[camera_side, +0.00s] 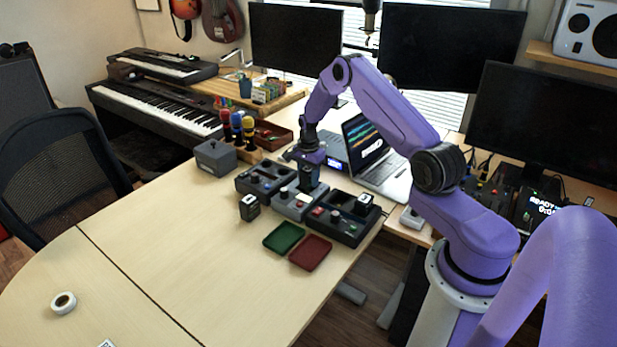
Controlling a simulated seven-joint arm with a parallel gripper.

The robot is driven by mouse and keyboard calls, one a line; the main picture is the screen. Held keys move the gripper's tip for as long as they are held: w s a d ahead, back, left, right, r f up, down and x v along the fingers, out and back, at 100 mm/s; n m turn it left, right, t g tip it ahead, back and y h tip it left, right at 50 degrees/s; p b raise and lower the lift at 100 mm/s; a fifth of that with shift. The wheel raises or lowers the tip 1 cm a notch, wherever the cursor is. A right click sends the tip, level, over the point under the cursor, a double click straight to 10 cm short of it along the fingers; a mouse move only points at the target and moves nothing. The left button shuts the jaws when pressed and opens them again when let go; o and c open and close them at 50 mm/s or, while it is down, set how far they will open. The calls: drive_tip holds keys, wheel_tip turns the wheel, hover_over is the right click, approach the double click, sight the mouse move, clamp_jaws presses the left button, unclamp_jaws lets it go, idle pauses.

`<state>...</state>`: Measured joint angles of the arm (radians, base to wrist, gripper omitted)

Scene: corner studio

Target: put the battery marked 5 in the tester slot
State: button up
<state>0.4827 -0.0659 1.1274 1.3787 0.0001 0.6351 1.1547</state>
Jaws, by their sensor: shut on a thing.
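My gripper (309,162) is shut on a dark battery (309,178), upright at the back of the middle grey unit (294,208). I cannot tell whether the battery sits in a slot there or is just above it. Another dark battery with a pale top label (249,208) stands on the table left of that unit. A third battery (363,204) with a pale label stands in the right dark unit (343,228). The numbers are too small to read, so I cannot tell which is marked 5. I cannot tell for sure which unit is the tester.
A left dark unit (264,181) with knobs adjoins the grey one. A green tray (284,236) and a red tray (311,253) lie in front. A grey box (214,158), a tool rack (246,151) and a laptop (381,175) stand behind. The table's left front is mostly clear.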

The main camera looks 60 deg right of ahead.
drive_tip(key=shift+a+f, duration=0.1)
drive_tip(key=shift+f, duration=0.7)
drive_tip(key=o, duration=1)
drive_tip(key=shift+s, duration=0.1)
drive_tip(key=shift+r, duration=0.1)
drive_tip(key=shift+r, duration=5.45)
